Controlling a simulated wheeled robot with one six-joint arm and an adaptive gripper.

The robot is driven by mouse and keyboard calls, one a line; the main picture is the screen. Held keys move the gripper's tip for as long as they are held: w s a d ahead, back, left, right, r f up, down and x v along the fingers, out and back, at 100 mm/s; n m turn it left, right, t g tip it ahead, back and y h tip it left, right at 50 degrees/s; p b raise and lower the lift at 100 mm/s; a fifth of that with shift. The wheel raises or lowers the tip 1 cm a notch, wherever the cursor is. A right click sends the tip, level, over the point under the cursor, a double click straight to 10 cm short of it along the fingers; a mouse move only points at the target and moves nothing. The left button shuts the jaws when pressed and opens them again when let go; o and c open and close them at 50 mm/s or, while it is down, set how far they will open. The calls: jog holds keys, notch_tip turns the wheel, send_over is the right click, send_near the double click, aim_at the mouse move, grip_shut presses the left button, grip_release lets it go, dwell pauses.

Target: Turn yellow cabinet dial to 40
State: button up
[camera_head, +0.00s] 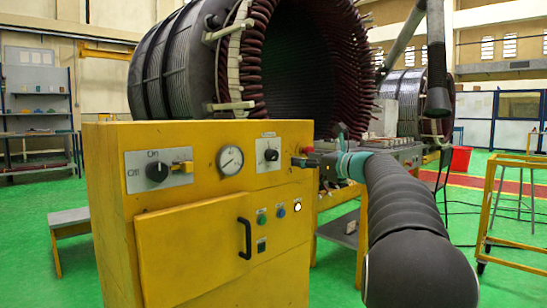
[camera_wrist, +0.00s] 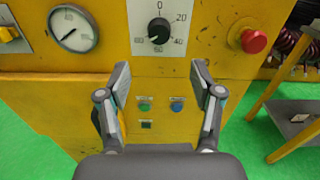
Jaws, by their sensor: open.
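The yellow cabinet (camera_head: 205,215) stands in front of me. Its dial (camera_wrist: 159,30) is a round black knob on a white plate, marked 0 at the top, then 20, 40, 60 and 80 clockwise. It also shows in the head view (camera_head: 270,154). I cannot tell for sure which number its pointer is at. My gripper (camera_wrist: 161,75) is open and empty, with its fingers spread. In the wrist view the dial lies beyond the fingertips, in line with the gap between them. In the head view my gripper (camera_head: 308,161) is right of the dial, apart from it.
A red button (camera_wrist: 254,42) juts out right of the dial. A round gauge (camera_head: 230,160) and an on/off switch (camera_head: 157,172) sit to its left. Small buttons (camera_head: 281,211) and a black door handle (camera_head: 244,238) are below. A yellow frame table (camera_head: 495,205) stands at right.

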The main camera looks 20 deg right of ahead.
aim_at(275, 155)
jog(key=p+x, duration=0.1)
jog(key=x, duration=1.1)
jog(key=shift+w+a+f, duration=0.1)
jog(key=shift+w+a, duration=0.1)
jog(key=shift+w, duration=0.05)
jog(key=c, duration=1.1)
